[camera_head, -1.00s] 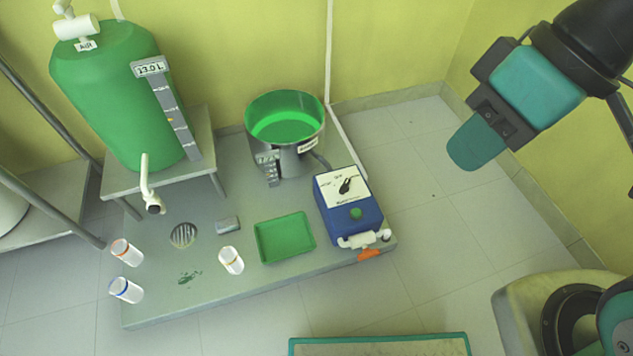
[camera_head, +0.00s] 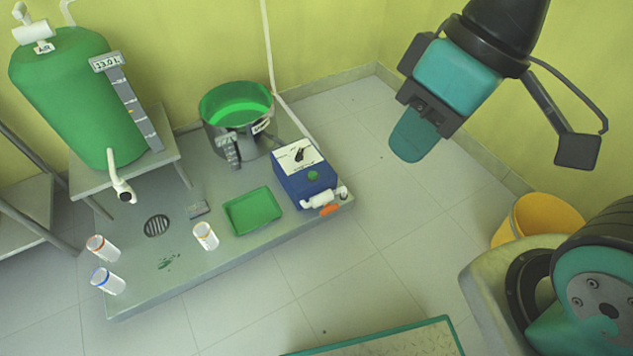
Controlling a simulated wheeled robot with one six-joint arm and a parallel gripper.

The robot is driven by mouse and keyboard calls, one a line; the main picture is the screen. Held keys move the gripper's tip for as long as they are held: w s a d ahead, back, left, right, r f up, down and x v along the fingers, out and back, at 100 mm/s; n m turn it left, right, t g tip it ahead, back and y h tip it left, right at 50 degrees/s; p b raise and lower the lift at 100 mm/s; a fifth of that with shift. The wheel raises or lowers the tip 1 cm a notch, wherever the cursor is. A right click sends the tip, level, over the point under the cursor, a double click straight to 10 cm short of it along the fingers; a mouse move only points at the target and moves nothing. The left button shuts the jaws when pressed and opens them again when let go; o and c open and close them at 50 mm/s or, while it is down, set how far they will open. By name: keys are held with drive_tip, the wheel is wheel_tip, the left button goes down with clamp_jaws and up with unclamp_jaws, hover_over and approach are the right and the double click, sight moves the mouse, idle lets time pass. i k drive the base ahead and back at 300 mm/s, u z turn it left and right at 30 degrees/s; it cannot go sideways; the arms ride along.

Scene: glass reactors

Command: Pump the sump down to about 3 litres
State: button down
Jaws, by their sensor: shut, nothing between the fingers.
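The steel sump (camera_head: 236,131) stands on the grey platform, with bright green liquid inside and a small level scale on its front. Its level reading is too small to read. A green tank (camera_head: 78,95) labelled 13.0 L stands on a stand at left. My gripper (camera_head: 408,147) is shut and empty, in the air right of the pump box, apart from it.
A green tray (camera_head: 253,211) lies between the pump and a white cup (camera_head: 205,236). Two more cups (camera_head: 104,248) (camera_head: 108,281) stand at the platform's left, near a drain grate (camera_head: 157,226). A yellow bucket (camera_head: 541,220) is at right. Floor right of the platform is clear.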

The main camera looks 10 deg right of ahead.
sight(311, 175)
drive_tip(key=u, duration=0.3)
drive_tip(key=i, duration=1.1)
drive_tip(key=z, duration=0.3)
